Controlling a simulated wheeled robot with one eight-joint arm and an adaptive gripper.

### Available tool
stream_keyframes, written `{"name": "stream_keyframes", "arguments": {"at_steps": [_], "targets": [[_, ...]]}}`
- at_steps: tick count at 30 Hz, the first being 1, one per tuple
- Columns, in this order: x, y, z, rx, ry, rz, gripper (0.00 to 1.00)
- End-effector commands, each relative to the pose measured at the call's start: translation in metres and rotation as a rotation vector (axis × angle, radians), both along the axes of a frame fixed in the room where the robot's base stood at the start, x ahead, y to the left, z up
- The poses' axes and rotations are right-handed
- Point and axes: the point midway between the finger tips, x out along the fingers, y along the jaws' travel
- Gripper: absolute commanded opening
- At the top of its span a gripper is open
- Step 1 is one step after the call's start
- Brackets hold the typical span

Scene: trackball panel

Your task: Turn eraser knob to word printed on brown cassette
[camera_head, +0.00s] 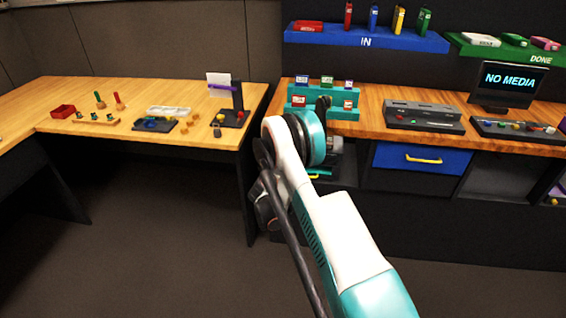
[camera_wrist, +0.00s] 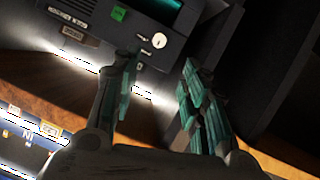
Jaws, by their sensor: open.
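In the wrist view, my gripper (camera_wrist: 157,62) is open and empty, with its two teal-padded fingers apart. Beyond the fingertips is a dark device (camera_wrist: 185,55) bearing a pale round knob (camera_wrist: 159,40) with a dark mark. I cannot tell whether this is the eraser knob, and the print near it is too blurred to read. In the head view, my arm hides my gripper and part of the area behind it. Small cassettes (camera_head: 301,80) sit in a teal rack (camera_head: 321,91) on the right desk; which one is brown is too small to tell.
A grey panel (camera_head: 424,116) and a monitor reading NO MEDIA (camera_head: 506,84) stand to the right. A blue drawer (camera_head: 420,160) is below the desk. A blue IN shelf (camera_head: 366,39) hangs above. The left desk (camera_head: 60,94) holds several small items.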

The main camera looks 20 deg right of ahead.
Motion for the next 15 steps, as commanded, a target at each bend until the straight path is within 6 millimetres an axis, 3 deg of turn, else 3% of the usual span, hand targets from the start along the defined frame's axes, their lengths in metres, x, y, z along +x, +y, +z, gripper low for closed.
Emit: {"name": "stream_keyframes", "arguments": {"at_steps": [15], "targets": [[0.063, -0.054, -0.036, 0.0, 0.001, -0.001, 0.41]]}}
